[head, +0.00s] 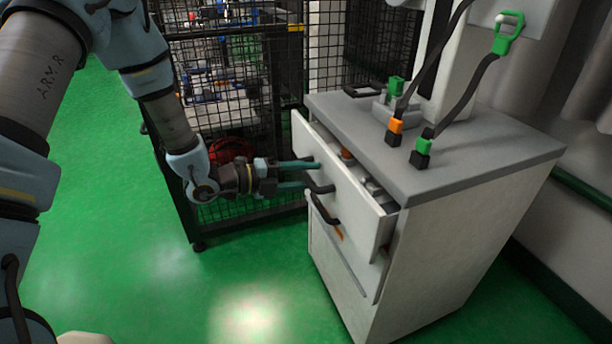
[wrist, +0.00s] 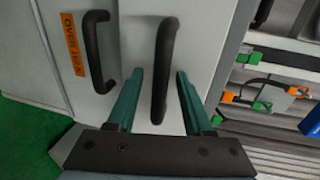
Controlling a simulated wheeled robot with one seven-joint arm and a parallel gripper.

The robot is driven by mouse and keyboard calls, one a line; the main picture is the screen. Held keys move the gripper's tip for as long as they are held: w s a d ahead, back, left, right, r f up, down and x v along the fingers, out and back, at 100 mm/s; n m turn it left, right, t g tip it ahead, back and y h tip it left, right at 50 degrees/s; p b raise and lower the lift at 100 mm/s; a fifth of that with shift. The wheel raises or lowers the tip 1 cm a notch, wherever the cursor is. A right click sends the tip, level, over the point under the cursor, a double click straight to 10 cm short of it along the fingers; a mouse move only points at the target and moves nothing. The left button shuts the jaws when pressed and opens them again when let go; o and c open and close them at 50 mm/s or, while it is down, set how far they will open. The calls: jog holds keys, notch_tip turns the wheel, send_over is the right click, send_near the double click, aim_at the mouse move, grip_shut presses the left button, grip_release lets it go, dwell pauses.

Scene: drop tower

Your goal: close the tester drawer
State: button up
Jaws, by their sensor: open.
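The drawer (head: 350,205) in the top of a grey-white cabinet stands pulled out, with items showing inside. Its front also fills the middle of the wrist view (wrist: 204,28). A black bar handle (wrist: 163,62) is on its front. My gripper (head: 312,175) is open at this front. In the wrist view its two teal fingers (wrist: 160,75) lie on either side of the handle, not closed on it. I cannot tell whether either finger touches the handle or the front. No readable name for the drawer shows.
A lower front with a black handle (head: 324,210) and an orange label (wrist: 75,50) lies beneath. The cabinet top (head: 480,165) holds clips and black straps. A black mesh cage (head: 225,80) stands behind my gripper. Green floor is clear in front.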

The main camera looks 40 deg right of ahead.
jog(key=shift+c, duration=0.2)
grip_shut()
dwell(1.1)
